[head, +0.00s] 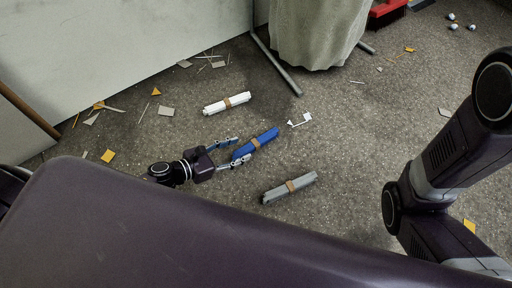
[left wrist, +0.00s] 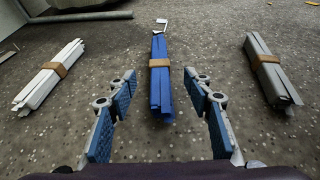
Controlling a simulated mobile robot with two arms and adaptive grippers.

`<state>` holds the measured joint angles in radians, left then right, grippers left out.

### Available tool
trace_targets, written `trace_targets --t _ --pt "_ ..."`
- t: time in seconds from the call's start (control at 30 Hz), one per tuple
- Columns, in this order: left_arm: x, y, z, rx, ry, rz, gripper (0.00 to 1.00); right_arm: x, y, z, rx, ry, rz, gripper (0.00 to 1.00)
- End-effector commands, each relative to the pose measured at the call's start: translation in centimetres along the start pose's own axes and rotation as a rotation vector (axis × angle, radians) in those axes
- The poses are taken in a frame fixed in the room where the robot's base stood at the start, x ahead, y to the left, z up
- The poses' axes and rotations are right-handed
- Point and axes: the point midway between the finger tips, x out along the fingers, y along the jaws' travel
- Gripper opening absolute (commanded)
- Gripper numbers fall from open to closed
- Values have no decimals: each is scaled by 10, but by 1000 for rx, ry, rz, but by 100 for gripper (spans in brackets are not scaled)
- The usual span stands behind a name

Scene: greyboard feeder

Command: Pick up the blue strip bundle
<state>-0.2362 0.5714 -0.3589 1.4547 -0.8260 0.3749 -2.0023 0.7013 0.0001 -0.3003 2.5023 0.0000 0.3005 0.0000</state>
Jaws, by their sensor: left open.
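The blue strip bundle (head: 257,143) lies on the grey floor with a brown band around its middle. It also shows in the left wrist view (left wrist: 160,85), pointing away from me. My left gripper (head: 238,151) is open, with its fingers towards the near end of the bundle. In the left wrist view its two blue-padded fingers (left wrist: 162,93) stand on either side of the bundle's near end, with a gap on each side. Nothing is held. My right arm shows at the right of the head view, but its gripper is out of view.
A white strip bundle (head: 227,103) lies beyond the blue one and a grey strip bundle (head: 289,187) lies nearer. Small scraps (head: 301,120) lie past the blue bundle's far end. A covered bin (head: 312,35) and a metal stand leg (head: 277,63) are at the back.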

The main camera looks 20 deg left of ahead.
Motion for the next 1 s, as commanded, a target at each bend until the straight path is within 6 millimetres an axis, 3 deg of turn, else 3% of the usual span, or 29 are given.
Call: trace_targets --t 0.5,0.87,1.0 --pt "63 1 -8 -1 -1 0 46 -38 -8 -12 0 -3 0 40" --pt "70 1 -6 -4 1 1 45 -39 -8 -13 0 -3 0 40" --pt "70 1 -6 -4 1 1 30 -39 -8 -13 0 -3 0 40"
